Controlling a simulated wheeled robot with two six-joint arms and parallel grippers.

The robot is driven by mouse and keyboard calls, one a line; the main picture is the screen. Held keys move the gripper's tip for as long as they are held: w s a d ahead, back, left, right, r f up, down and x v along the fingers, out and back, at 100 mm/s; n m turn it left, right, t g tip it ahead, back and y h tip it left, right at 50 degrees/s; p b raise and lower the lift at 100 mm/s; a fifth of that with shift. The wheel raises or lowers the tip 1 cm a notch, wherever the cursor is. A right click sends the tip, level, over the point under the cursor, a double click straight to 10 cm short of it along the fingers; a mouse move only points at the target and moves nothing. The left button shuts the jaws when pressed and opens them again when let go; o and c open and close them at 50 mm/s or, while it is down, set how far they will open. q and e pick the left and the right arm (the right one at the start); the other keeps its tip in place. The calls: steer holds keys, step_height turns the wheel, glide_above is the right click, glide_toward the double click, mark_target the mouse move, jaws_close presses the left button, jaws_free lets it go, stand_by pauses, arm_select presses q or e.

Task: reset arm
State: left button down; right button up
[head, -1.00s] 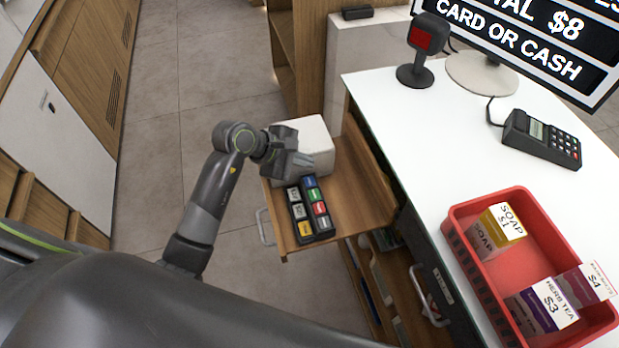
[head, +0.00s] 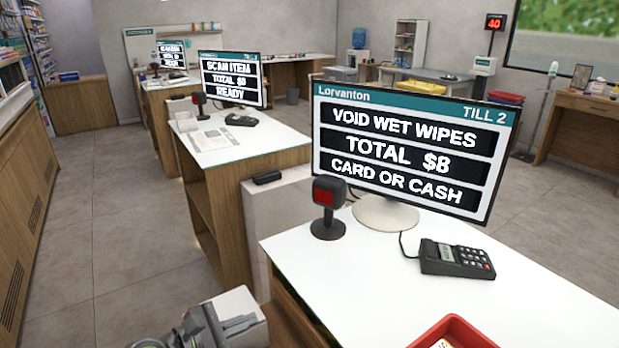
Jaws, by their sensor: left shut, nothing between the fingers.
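My left gripper (head: 200,328) shows at the bottom edge, left of centre. It is shut and empty. Most of my left arm is below the picture. My right gripper is not in view.
The white counter (head: 420,300) holds a scanner (head: 328,205), the till 2 screen (head: 400,150), a card terminal (head: 456,259) and a red basket (head: 455,333), cut off below. Another till counter (head: 235,150) stands behind. The floor (head: 110,240) at left is clear.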

arm_select(q)
steer(key=s+a+r+n+t+y, duration=0.4)
steer(key=a+r+n+t+y, duration=0.65)
steer(key=n, duration=1.25)
steer(key=s+a+f+n+g+y, duration=0.35)
steer(key=a+n, duration=0.25)
steer(key=n, duration=0.4)
steer(key=s+a+f+n+g+y, duration=0.25)
steer(key=a+f+n+y, duration=0.2)
steer(key=a+n, duration=0.4)
steer(key=s+d+f+n+g+h, duration=0.3)
steer(key=s+d+f+n+g, duration=0.15)
steer(key=s+f, duration=0.35)
steer(key=s+d+f+n+g+h, duration=0.3)
steer(key=s+f+n+g, duration=0.3)
steer(key=s, duration=0.4)
step_height(320, 180, down, 24)
steer(key=g, duration=0.1)
steer(key=s+f+g, duration=0.1)
steer(key=s+f, duration=1.4)
steer(key=f, duration=0.1)
steer(key=shift+s+d+f+g+h, duration=0.2)
steer(key=shift+s+d+g+h, duration=0.05)
steer(key=shift+s+g+h, duration=0.1)
